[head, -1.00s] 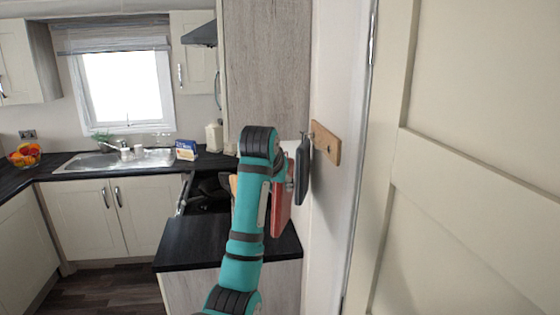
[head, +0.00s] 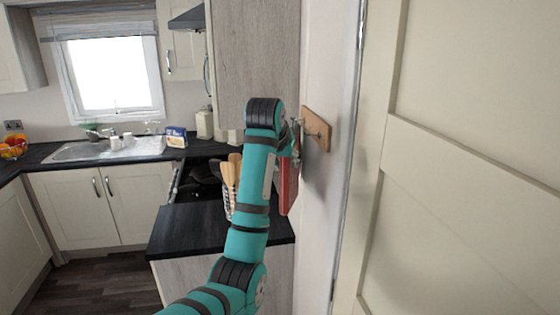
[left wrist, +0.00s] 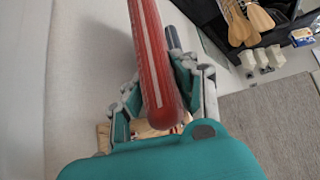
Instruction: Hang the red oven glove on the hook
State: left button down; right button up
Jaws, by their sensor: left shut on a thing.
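The red oven glove (head: 290,188) hangs down below my left gripper (head: 294,148), beside the wall. In the left wrist view the red glove (left wrist: 150,50) runs edge-on between the two fingers of the left gripper (left wrist: 157,92), which are shut on it. The wooden hook board (head: 316,128) is on the wall just right of the gripper. A piece of the board (left wrist: 103,132) shows beneath the fingers in the wrist view. The hooks are mostly hidden, and I cannot tell whether the glove touches one. My right gripper is not in view.
A dark thing (left wrist: 172,38) shows close beside the glove in the wrist view. Wooden utensils (head: 232,175) stand on the dark counter (head: 190,232) left of my arm. A tall cabinet (head: 257,60) and a cream door (head: 460,180) flank the wall.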

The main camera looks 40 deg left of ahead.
pick_arm(q)
jog(key=w+d, duration=0.1)
jog(key=w, duration=0.1)
jog(key=w+d+f, duration=0.1)
jog(key=d, duration=0.1)
jog(key=shift+w+d+f, duration=0.1)
jog(key=shift+w+d, duration=0.1)
jog(key=shift+w, duration=0.15)
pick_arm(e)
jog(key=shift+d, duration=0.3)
pick_arm(q)
jog(key=shift+f, duration=0.2)
jog(key=shift+w+d+f, duration=0.1)
jog(key=shift+d, duration=0.1)
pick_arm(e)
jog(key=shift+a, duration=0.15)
